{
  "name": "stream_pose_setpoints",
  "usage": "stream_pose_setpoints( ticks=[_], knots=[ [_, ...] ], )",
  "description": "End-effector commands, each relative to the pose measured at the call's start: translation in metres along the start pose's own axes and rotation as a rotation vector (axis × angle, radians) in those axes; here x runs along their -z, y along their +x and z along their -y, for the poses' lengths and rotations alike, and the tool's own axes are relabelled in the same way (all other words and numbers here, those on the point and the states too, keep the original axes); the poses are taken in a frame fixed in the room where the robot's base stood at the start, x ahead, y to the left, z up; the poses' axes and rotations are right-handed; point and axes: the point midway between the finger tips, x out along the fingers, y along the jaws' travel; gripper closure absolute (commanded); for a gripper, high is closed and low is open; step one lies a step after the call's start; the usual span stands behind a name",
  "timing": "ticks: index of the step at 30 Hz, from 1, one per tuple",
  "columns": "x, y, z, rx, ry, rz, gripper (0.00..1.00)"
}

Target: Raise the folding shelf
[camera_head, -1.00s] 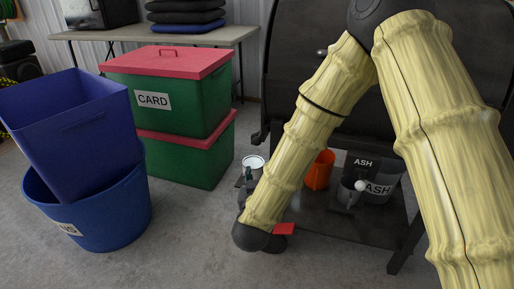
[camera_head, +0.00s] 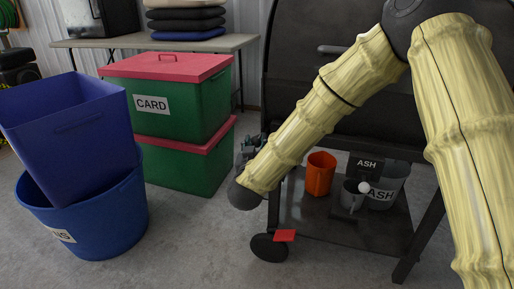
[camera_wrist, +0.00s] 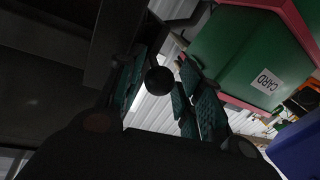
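The black barrel grill (camera_head: 400,95) stands at the right in the head view, partly behind my arm. I cannot clearly make out a folding shelf; a dark panel (camera_wrist: 55,65) at the left of the wrist view may be it or the grill's side. My gripper (camera_head: 248,148) is at the grill's left side, largely hidden by my forearm. In the wrist view my gripper (camera_wrist: 162,86) is open, with teal-padded fingers apart. A round black knob (camera_wrist: 159,79) shows between the fingers; I cannot tell whether they touch it.
Green CARD boxes with red lids (camera_head: 178,118) stand left of my gripper. A blue bin (camera_head: 85,215) is farther left. An orange pot (camera_head: 320,174) and ash buckets (camera_head: 388,188) sit on the grill's bottom rack (camera_head: 350,228). Floor is clear in front.

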Motion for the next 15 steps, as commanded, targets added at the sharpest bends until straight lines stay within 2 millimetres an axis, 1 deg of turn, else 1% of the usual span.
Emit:
stream_pose_setpoints(
  ticks=[4,13,15],
  knots=[
    [0.0000,0.0077,-0.0003,-0.001,0.000,-0.001,0.64],
    [0.0004,0.0088,-0.0002,0.000,0.000,0.000,0.64],
    [0.0004,0.0088,-0.0001,0.000,0.000,0.000,0.76]
  ],
)
